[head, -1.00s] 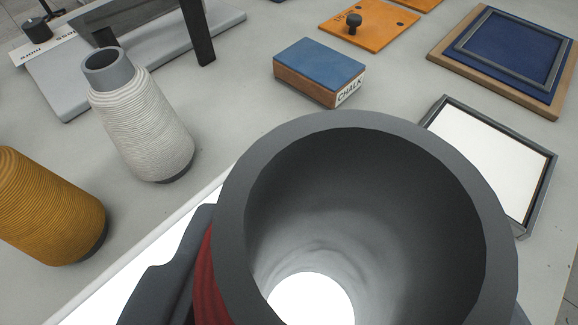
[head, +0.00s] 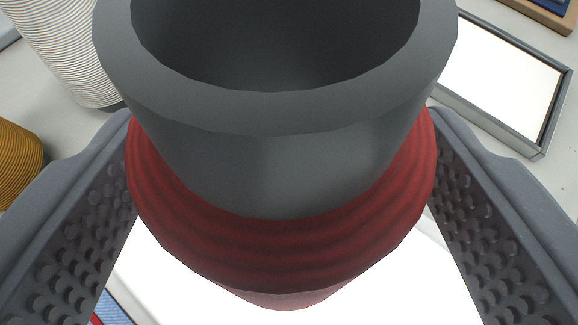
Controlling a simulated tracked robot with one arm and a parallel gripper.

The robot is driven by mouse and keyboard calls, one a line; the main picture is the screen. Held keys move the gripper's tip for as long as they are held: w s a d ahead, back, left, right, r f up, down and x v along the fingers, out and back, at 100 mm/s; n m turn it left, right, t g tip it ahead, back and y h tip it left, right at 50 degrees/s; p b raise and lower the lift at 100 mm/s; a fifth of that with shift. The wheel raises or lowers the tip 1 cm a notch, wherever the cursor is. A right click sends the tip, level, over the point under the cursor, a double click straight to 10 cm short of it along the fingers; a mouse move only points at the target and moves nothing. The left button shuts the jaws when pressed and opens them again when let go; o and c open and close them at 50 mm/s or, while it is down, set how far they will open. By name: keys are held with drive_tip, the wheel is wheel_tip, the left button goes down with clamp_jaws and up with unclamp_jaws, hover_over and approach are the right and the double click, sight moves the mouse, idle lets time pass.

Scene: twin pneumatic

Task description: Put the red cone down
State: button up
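The red cone (head: 280,245) fills the middle of the view, its thick grey hollow rim (head: 270,115) towards me and red ribbed winding below. It appears to stand on a bright white panel (head: 400,290), though its lower end is mostly hidden by its own body. The fingertips are beside the cone's widest part. Whether a finger still touches the cone cannot be told.
A white ribbed cone (head: 65,55) stands close at the upper left, with a yellow cone (head: 18,160) at the left edge. A dark-framed white tray (head: 505,75) lies at the upper right. A blue item (head: 112,308) shows at the lower left.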

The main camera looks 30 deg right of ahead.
drive_tip(key=p+v, duration=0.2)
drive_tip(key=v, duration=1)
drive_tip(key=w+a+r+n+t+y, duration=0.1)
drive_tip(key=a+r+t+y, duration=0.15)
drive_tip(key=r, duration=0.75)
drive_tip(key=a+r+n+t+y, duration=0.1)
drive_tip(key=r+t+y, duration=0.15)
drive_tip(key=r, duration=0.65)
drive_tip(key=w+a+r+n+t+y, duration=0.1)
drive_tip(key=r+y, duration=0.2)
drive_tip(key=r, duration=0.7)
drive_tip(key=s+d+r+n, duration=0.1)
drive_tip(key=s+d+r, duration=0.3)
drive_tip(key=s+r, duration=0.3)
drive_tip(key=s+d+r+n+g+h, duration=0.1)
drive_tip(key=s+d+r, duration=0.4)
drive_tip(key=s, duration=0.5)
wheel_tip(320, 180, up, 3)
drive_tip(key=shift+s+f+n, duration=0.25)
drive_tip(key=shift+s+n, duration=0.15)
drive_tip(key=shift+n, duration=0.3)
